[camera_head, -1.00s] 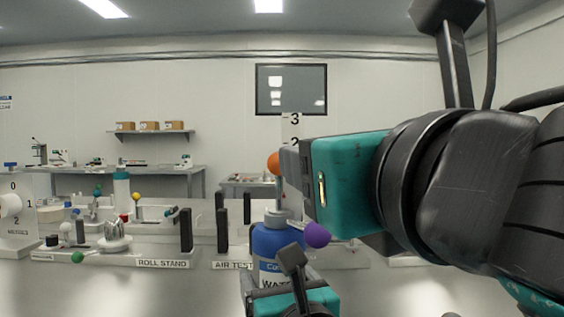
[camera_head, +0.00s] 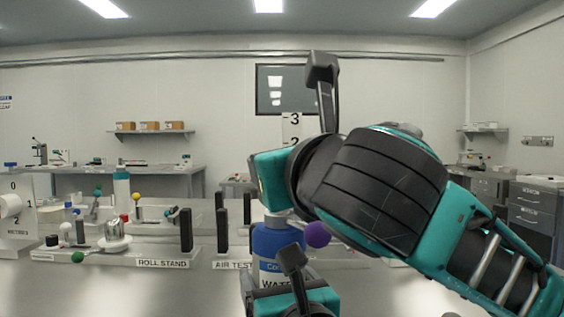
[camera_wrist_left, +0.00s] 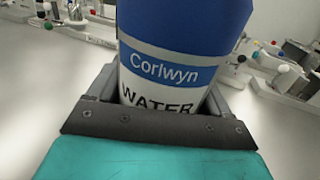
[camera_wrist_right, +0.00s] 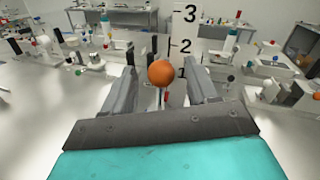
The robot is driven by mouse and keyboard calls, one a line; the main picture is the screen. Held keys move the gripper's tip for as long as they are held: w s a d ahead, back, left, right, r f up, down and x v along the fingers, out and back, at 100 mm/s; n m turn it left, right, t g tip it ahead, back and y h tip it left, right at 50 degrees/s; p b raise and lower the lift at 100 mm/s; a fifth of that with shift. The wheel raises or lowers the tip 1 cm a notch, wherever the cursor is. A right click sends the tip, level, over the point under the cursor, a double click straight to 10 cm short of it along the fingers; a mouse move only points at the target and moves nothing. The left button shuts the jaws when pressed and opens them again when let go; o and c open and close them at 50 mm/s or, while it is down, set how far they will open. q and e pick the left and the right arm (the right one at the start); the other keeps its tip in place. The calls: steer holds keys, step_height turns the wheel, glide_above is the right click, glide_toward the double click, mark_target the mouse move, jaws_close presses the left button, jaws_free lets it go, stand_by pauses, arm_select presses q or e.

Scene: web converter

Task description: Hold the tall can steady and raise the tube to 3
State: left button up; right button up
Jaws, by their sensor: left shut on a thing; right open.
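The tall can (camera_head: 275,242) is blue and white, with Corlwyn and WATER on its label, and looks upright. In the left wrist view it fills the space between the jaws of my left gripper (camera_wrist_left: 160,95), which is shut on it. My right gripper (camera_wrist_right: 160,70) is open. An orange ball (camera_wrist_right: 161,73) shows between its fingers, on a thin upright stem. A white scale (camera_wrist_right: 184,45) marked 1, 2 and 3 stands behind; the ball appears just left of the 1. In the head view my right arm hides the ball and part of the scale (camera_head: 291,128).
A purple ball (camera_head: 317,234) shows beside the can at right. Left on the bench are the ROLL STAND (camera_head: 162,263) and AIR TEST (camera_head: 232,265) labels, black uprights and several coloured knobs. The bench front at left (camera_head: 120,293) is clear.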

jaws_close()
stand_by(0.6)
